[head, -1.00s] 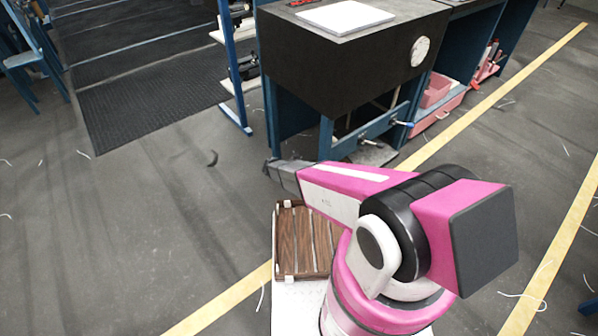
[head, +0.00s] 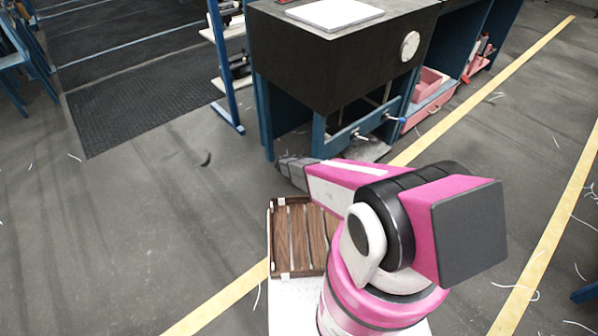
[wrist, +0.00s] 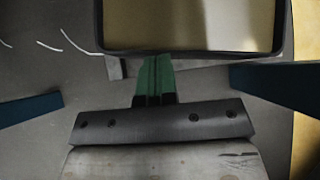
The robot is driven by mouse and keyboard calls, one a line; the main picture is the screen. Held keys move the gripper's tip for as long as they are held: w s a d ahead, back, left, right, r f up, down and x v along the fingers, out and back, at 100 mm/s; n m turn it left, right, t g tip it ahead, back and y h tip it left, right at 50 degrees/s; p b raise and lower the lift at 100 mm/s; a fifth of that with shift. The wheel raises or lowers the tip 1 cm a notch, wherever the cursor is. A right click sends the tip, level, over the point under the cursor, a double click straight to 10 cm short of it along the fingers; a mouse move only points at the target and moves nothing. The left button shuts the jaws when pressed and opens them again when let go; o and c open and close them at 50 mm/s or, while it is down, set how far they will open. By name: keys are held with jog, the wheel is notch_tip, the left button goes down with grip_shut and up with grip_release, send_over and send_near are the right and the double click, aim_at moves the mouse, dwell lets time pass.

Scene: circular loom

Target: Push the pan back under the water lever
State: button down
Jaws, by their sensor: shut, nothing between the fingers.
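The pan (wrist: 190,25) fills the top of the wrist view, a shallow tan tray with a dark rim. My gripper (wrist: 155,65) is shut and empty, its green fingers pointing at the pan's near rim. The tips meet the rim in the picture; I cannot tell whether they touch. In the head view my arm points at the bench, and its fingers cannot be made out. I cannot tell which is the water lever.
The dark bench (head: 335,70) stands on blue legs ahead. In the wrist view, blue bars lie left (wrist: 30,110) and right (wrist: 275,80) of the fingers. Pink bins (head: 430,95) stand to the bench's right. Open floor (head: 150,210) lies to the left.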

jog(key=shift+d, duration=0.1)
jog(key=w+d, duration=0.1)
jog(key=d, duration=0.1)
jog(key=w+d, duration=0.3)
jog(key=d, duration=0.1)
jog(key=shift+w+f, duration=0.1)
jog(key=shift+w, duration=0.1)
dwell(0.4)
